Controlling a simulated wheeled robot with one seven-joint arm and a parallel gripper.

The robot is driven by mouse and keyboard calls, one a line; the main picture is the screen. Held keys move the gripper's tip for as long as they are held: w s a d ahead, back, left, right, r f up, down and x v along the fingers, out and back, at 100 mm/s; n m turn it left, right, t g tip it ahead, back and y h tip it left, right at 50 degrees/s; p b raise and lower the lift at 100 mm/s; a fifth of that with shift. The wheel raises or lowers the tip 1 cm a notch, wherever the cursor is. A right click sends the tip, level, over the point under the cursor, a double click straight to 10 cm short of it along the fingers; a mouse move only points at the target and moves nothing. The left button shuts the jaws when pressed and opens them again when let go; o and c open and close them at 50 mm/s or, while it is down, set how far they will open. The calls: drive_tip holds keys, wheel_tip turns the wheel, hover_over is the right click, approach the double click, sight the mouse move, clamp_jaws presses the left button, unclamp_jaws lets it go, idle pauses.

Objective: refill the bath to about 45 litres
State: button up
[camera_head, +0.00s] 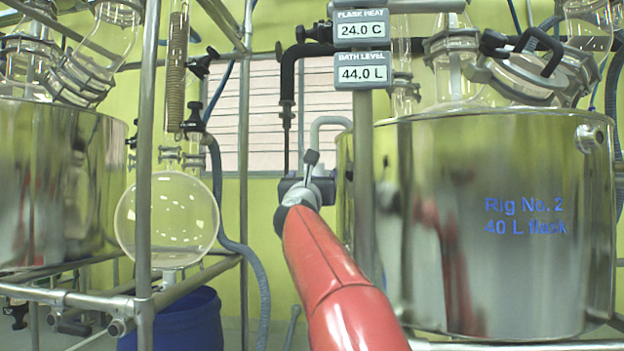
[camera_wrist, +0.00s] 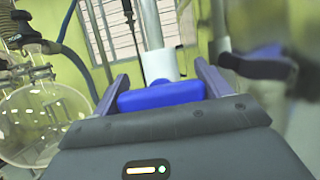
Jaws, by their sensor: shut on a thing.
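The bath is the shiny steel vessel (camera_head: 520,270) at the right, lettered "Rig No. 2, 40 L flask". My gripper (camera_wrist: 160,88) is shut on a blue handle (camera_wrist: 160,96) on a pale upright fitting (camera_wrist: 160,64), one finger on each side. In the head view my red arm reaches forward, left of the bath, and largely hides the gripper. The blue handle is hidden there. A pale curved pipe (camera_head: 318,124) rises behind the gripper and bends towards the bath. No water is visible.
A sign (camera_head: 361,29) above reads "FLASK HEAT 24.0 C". A metal post (camera_head: 363,180) stands just right of my arm. At the left are another steel vessel (camera_head: 50,190), a round glass flask (camera_head: 166,220) on a metal frame, a hose (camera_head: 250,262) and a blue drum (camera_head: 190,322).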

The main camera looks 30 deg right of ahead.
drive_tip(key=shift+w+a+n+t+y+p, duration=0.1)
drive_tip(key=shift+n+t+y+p, duration=0.15)
drive_tip(key=shift+n+y, duration=0.75)
drive_tip(key=shift+s+a+n+t+y+p, duration=0.1)
drive_tip(key=shift+n+t+y+p, duration=0.2)
drive_tip(key=shift+n, duration=1.45)
drive_tip(key=shift+w+n+t+y+p, duration=0.15)
drive_tip(key=shift+n+y, duration=0.55)
drive_tip(key=shift+n, duration=0.65)
drive_tip(key=o, duration=0.7)
drive_tip(key=b+v, duration=0.3)
drive_tip(key=v, duration=0.5)
